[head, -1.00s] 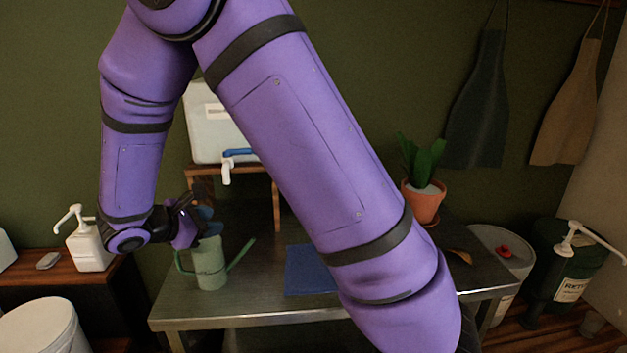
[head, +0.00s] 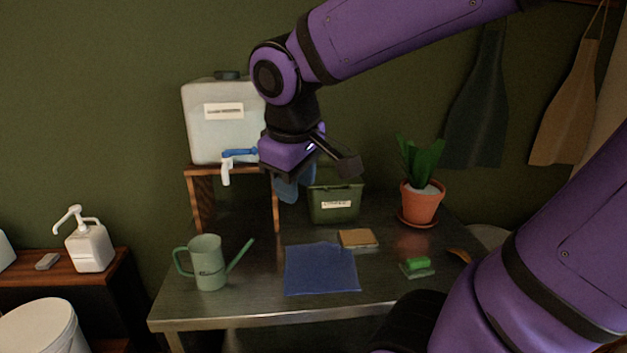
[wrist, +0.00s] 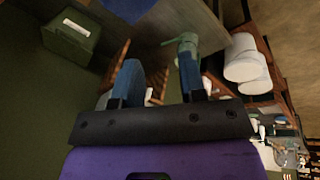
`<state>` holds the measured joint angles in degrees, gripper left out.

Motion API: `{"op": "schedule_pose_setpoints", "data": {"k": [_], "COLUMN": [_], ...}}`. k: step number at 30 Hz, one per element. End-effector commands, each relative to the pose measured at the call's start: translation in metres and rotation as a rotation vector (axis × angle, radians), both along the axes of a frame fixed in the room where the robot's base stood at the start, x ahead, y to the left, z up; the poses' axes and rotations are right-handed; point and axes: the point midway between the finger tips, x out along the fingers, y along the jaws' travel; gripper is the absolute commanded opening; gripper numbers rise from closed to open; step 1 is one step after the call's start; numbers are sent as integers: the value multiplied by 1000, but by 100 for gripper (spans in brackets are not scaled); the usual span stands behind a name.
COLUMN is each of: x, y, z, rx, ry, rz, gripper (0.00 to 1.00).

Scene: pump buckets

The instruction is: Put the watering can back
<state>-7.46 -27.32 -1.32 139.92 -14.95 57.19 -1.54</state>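The green watering can (head: 209,268) stands upright on the metal table (head: 240,308), near its left front, with its spout pointing right. In the wrist view the watering can (wrist: 184,42) shows small, beyond one finger. My gripper (head: 289,188) is above the back of the table, to the right of the can and well apart from it. In the wrist view its two blue fingers (wrist: 158,72) are spread with nothing between them.
A white jug with a blue tap (head: 220,130) sits on a wooden stand behind the can. A blue cloth (head: 320,270), a sponge (head: 357,238), a green bin (head: 335,205), a green brush (head: 416,265) and a potted plant (head: 421,203) are on the table.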

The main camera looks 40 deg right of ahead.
Motion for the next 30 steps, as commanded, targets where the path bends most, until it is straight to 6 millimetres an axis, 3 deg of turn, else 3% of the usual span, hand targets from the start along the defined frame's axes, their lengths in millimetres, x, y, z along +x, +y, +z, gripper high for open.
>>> {"op": "schedule_pose_setpoints", "data": {"k": [3,10,30], "x": [-25,-52,-57], "y": [3,11,13], "z": [11,21,23], "rx": [103,237,271], "ry": [-105,-239,-269], "rz": [-82,-181,-203], "gripper": [38,38,38]}}
